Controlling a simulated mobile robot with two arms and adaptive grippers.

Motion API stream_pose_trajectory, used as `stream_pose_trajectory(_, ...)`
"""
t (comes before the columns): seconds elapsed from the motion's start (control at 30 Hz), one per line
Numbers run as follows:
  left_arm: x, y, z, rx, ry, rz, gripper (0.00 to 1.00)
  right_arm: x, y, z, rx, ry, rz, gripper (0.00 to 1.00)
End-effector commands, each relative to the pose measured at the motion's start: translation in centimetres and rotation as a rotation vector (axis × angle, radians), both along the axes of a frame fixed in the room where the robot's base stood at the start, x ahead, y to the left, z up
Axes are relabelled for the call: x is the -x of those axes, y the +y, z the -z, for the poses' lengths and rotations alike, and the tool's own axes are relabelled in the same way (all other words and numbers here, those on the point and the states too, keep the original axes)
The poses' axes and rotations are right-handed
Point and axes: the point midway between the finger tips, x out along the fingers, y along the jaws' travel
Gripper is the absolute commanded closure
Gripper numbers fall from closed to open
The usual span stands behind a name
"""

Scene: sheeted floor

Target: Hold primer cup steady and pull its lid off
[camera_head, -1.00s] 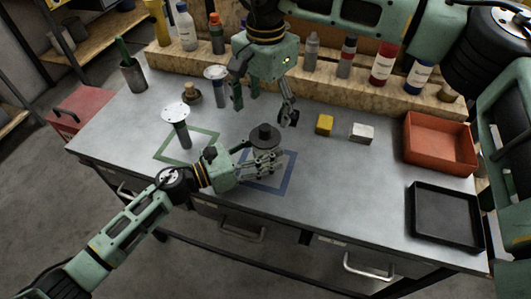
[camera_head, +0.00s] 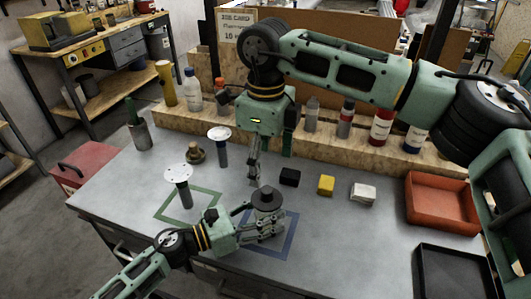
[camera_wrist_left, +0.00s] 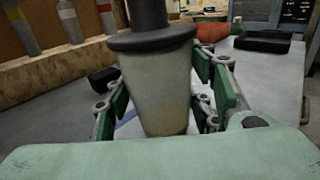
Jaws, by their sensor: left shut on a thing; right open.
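The primer cup (camera_head: 267,212), a pale tapered cup, stands upright at the blue outlined square on the bench. Its dark lid (camera_head: 267,196) with a raised knob is on top. In the left wrist view the cup (camera_wrist_left: 158,90) fills the middle, with the lid (camera_wrist_left: 152,40) on its rim and the knob cut off above. My left gripper (camera_head: 268,230) is shut around the cup's body from the left and front. My right gripper (camera_head: 271,160) is open and empty, fingers pointing down, above and behind the lid, apart from it.
Black (camera_head: 290,177), yellow (camera_head: 326,185) and white (camera_head: 363,194) blocks lie right of the cup. A red-orange bin (camera_head: 440,228) and black tray (camera_head: 418,270) stand farther right. White-topped posts (camera_head: 178,172) stand left. Bottles line the wooden rear shelf (camera_head: 340,144).

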Motion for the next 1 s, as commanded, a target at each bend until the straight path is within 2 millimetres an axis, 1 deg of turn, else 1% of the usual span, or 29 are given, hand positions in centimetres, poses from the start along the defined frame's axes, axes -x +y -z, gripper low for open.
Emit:
stream_pose_trajectory(0.1,0.1,0.0,0.1,0.0,0.002,0.001,0.97,0.0,0.1,-0.5,0.0,0.0,0.258,0.23)
stream_pose_trajectory(0.3,0.1,0.0,0.1,-0.001,0.003,0.001,0.97,0.0,0.1,-1.2,0.0,0.0,0.686,0.23)
stream_pose_trajectory(0.4,0.1,0.0,0.1,-0.001,0.003,0.001,0.97,0.0,0.1,-1.5,-0.002,0.002,0.856,0.23)
stream_pose_trajectory(0.5,0.1,0.0,0.1,-0.001,0.003,0.001,0.97,0.0,0.1,-1.8,-0.002,0.002,0.984,0.23)
stream_pose_trajectory(0.6,0.1,0.0,0.1,-0.001,0.003,0.001,0.97,0.0,0.1,-1.9,0.0,0.002,1.065,0.23)
stream_pose_trajectory(0.77,0.1,0.0,0.2,-0.001,0.003,0.001,0.98,0.0,0.1,-1.3,0.0,0.003,1.112,0.23)
stream_pose_trajectory(0.87,0.1,0.0,0.2,-0.001,0.003,0.001,0.98,0.0,0.1,-0.1,0.001,0.003,1.113,0.23)
stream_pose_trajectory(1.0,0.1,0.0,0.2,-0.001,0.003,0.001,0.98,0.0,0.0,2.4,0.003,0.004,1.113,0.23)
